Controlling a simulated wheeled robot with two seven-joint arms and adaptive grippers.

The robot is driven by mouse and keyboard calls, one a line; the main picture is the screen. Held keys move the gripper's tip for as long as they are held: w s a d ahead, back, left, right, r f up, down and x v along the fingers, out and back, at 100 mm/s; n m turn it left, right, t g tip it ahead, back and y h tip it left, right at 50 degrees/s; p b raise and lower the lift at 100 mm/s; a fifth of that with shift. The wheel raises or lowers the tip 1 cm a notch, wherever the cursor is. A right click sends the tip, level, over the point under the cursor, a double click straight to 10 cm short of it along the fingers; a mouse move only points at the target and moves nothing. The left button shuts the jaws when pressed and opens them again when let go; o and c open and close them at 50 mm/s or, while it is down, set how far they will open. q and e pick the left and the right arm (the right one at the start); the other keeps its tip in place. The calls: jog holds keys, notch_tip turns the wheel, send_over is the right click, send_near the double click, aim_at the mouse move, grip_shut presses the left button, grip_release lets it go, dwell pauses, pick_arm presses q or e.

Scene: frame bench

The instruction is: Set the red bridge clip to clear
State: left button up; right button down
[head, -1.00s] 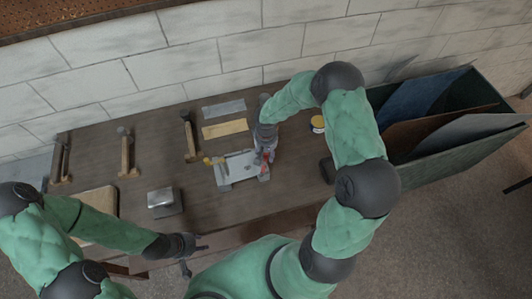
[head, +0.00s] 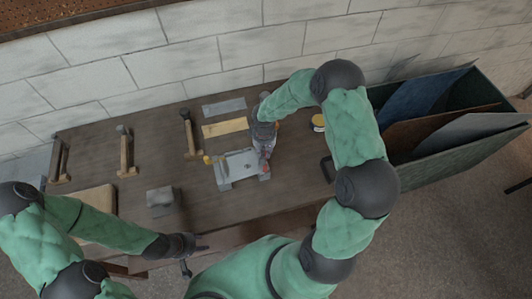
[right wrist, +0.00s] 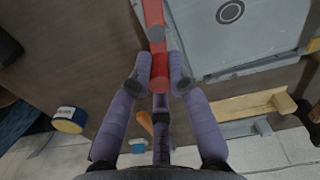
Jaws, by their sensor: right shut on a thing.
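The red bridge clip (right wrist: 158,66) sits at the edge of a pale grey fixture plate (right wrist: 225,45). In the head view, a little of the red clip (head: 265,168) shows at the right side of the plate (head: 240,163). My right gripper (right wrist: 158,85) is shut on the clip's near red end, with fingers on both sides. In the head view my right gripper (head: 264,150) hides most of the clip. My left gripper (head: 195,256) is open and empty at the front edge of the bench, away from the fixture.
A yellow knob (head: 207,160) is at the plate's left corner. Behind lie a yellow strip (head: 225,127) and a grey strip (head: 224,108). A grey block (head: 161,200) and wooden stands (head: 127,155) are left. A yellow-labelled tin (head: 318,123) and a bin of panels (head: 440,150) are right.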

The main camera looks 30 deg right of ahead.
jog(key=shift+w+a+n, duration=0.1)
jog(key=shift+a+n, duration=0.15)
jog(key=shift+n, duration=0.65)
jog(key=c, duration=1.2)
grip_release()
jog(key=shift+o, duration=0.2)
notch_tip(320, 180, up, 12)
